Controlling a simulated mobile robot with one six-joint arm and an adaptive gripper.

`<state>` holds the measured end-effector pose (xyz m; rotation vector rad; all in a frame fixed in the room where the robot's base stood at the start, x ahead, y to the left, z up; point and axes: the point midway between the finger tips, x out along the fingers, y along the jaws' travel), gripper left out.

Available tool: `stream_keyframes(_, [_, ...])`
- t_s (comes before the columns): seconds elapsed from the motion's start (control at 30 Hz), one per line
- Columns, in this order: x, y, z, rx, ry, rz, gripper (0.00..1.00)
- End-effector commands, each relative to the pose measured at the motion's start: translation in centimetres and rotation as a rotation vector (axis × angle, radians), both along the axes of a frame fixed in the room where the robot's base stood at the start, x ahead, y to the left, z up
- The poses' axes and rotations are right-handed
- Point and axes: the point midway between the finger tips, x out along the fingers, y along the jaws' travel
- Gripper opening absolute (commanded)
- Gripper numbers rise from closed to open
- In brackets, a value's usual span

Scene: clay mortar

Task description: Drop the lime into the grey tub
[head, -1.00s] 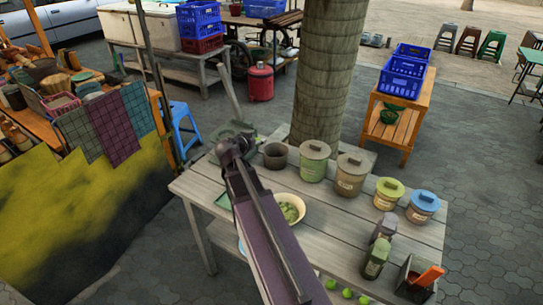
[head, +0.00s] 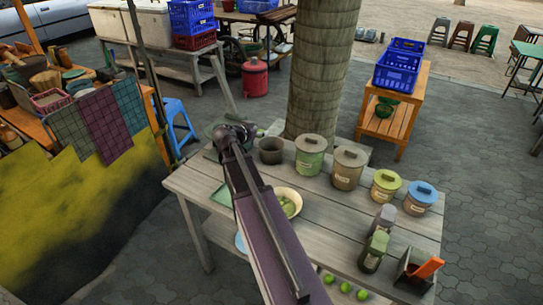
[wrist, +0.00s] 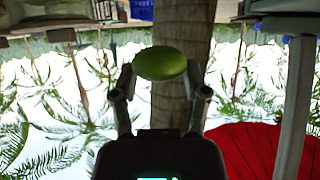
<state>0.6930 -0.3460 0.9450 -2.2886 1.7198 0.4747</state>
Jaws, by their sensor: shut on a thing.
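My gripper (wrist: 160,80) is shut on a green lime (wrist: 160,63), held between its two fingertips in the wrist view. In the head view my arm hides most of the gripper; a small green patch, seemingly the lime (head: 260,132), shows just right of the arm's end. A small open dark grey tub (head: 271,150) stands on the wooden table, just right of my arm and below that green patch in the picture. The lime appears apart from the tub. The tub does not show clearly in the wrist view.
Lidded canisters (head: 310,157) stand right of the tub, in front of a thick trunk (head: 318,75). A cream bowl (head: 289,203) with green contents sits beside my arm. Bottles (head: 375,248) and several loose limes (head: 345,287) are near the front of the table (head: 330,222).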

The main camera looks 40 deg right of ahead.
Motion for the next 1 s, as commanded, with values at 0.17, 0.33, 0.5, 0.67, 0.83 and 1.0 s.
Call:
stream_keyframes(0.17, [1.3,-4.0,-2.0,0.000,0.001,-0.160,0.05])
stream_keyframes(0.33, [1.6,-6.8,-3.0,-0.006,-0.002,-0.291,0.05])
stream_keyframes(0.5, [1.5,-8.2,-3.4,-0.013,-0.005,-0.365,0.05])
stream_keyframes(0.67, [1.3,-8.4,-3.4,-0.013,-0.005,-0.384,0.05])
stream_keyframes(0.83, [1.3,-8.4,-3.3,-0.014,-0.005,-0.382,0.05])
stream_keyframes(1.0, [1.3,-8.3,-3.4,-0.014,-0.005,-0.382,0.05])
